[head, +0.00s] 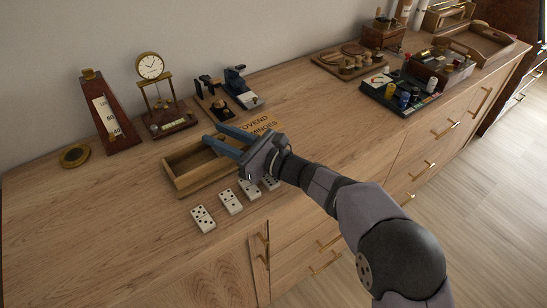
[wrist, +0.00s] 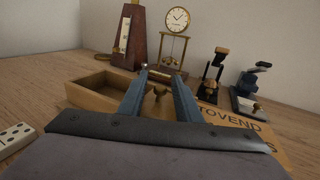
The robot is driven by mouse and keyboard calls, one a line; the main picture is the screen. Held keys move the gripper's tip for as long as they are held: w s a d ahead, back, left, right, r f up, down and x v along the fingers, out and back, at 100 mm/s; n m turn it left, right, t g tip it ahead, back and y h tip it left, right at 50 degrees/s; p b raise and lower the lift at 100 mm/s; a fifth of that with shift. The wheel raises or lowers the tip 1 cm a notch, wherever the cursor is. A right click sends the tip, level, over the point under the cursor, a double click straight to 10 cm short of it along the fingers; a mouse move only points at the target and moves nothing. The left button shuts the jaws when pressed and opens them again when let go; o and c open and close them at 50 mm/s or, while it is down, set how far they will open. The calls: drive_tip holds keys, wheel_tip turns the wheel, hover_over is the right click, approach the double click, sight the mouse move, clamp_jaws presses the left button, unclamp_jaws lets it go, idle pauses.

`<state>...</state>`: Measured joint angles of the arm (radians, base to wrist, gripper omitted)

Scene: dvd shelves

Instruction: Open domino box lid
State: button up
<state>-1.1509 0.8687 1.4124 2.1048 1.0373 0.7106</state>
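The domino box is a wooden box (head: 176,184) near the middle of the counter; it also shows in the wrist view (wrist: 92,99). Its left part is open and shows a bare interior. The wooden lid (head: 265,121), with dark lettering, lies toward the right; its lettered end also shows in the wrist view (wrist: 232,123). My gripper (head: 213,134) reaches over the box with two blue fingers apart. In the wrist view, a small brown knob-like piece (wrist: 158,91) shows between the fingers (wrist: 160,76); I cannot tell whether they touch it. My gripper hides part of the box and lid.
Several white dominoes (head: 231,201) lie in front of the box. A metronome (head: 108,120), a gold clock (head: 150,67) and small dark devices (head: 240,88) stand behind it. The left front of the counter is clear.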

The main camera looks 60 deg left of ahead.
drive_tip(key=shift+s, duration=0.1)
drive_tip(key=s+p, duration=0.3)
drive_tip(key=s, duration=0.6)
drive_tip(key=shift+s+d+r+p, duration=0.1)
drive_tip(key=shift+s+r+p, duration=0.05)
drive_tip(key=shift+s+p, duration=0.2)
drive_tip(key=v, duration=0.2)
drive_tip(key=b+v, duration=0.1)
drive_tip(key=v, duration=0.4)
drive_tip(key=shift+s+f+b, duration=0.1)
drive_tip(key=shift+f+b, duration=0.15)
drive_tip(key=shift+b, duration=0.1)
drive_tip(key=w+d+r+n+t+h+p, duration=0.1)
drive_tip(key=w+d+p, duration=0.4)
drive_tip(key=d, duration=0.7)
drive_tip(key=w+d+r+n+t+h+p, duration=0.2)
drive_tip(key=w+d+n+h+p, duration=0.4)
drive_tip(key=d, duration=0.5)
drive_tip(key=shift+w+d+r, duration=0.4)
drive_tip(key=shift+w+r, duration=0.3)
drive_tip(key=shift+w, duration=0.7)
drive_tip(key=shift+n, duration=0.3)
